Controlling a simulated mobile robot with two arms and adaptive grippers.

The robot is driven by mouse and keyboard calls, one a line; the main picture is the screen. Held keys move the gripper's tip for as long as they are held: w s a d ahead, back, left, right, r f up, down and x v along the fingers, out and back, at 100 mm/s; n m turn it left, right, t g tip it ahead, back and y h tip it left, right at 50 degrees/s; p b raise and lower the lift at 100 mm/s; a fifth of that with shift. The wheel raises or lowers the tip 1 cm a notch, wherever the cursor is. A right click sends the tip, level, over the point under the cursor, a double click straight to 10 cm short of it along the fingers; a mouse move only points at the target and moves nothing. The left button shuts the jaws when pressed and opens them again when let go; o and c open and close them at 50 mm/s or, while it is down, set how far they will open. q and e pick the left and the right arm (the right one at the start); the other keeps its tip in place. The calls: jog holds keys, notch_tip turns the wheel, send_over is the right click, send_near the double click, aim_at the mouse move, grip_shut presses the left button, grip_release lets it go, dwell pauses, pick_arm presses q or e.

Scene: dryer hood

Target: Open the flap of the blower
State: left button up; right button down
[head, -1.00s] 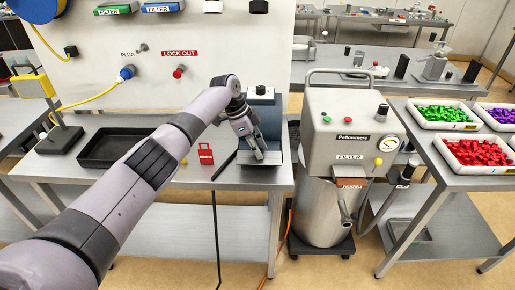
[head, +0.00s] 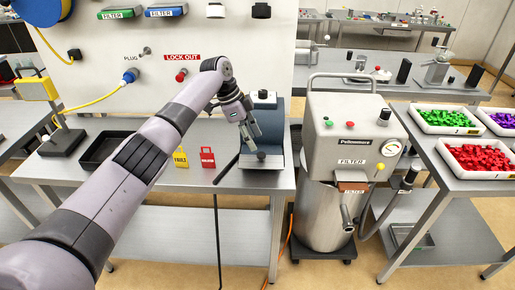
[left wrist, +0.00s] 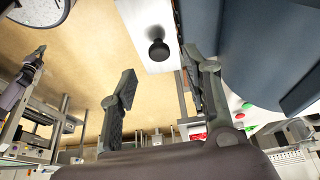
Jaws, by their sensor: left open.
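The blower appears to be the blue-grey machine (head: 270,122) at the right end of the middle table. A small black knob (head: 261,155) shows low on its front; whether it belongs to the flap I cannot tell. In the left wrist view, a black knob (left wrist: 158,50) stands on a pale plate (left wrist: 140,20) beyond the fingers, beside a blue-grey body (left wrist: 262,45). My left gripper (head: 251,132) is open and empty, just above and left of the knob, apart from it. Its spread fingers (left wrist: 165,78) show in the wrist view. My right gripper is out of view.
A black rod (head: 226,169) sticks out left of the machine. Yellow (head: 181,159) and red (head: 207,159) tags and a black tray (head: 104,150) are on the table. A filter machine (head: 345,140) stands close on the right. The panel (head: 230,60) rises behind.

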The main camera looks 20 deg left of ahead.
pick_arm(q)
jog(key=v, duration=0.5)
jog(key=shift+a+r, duration=0.1)
jog(key=shift+r, duration=0.2)
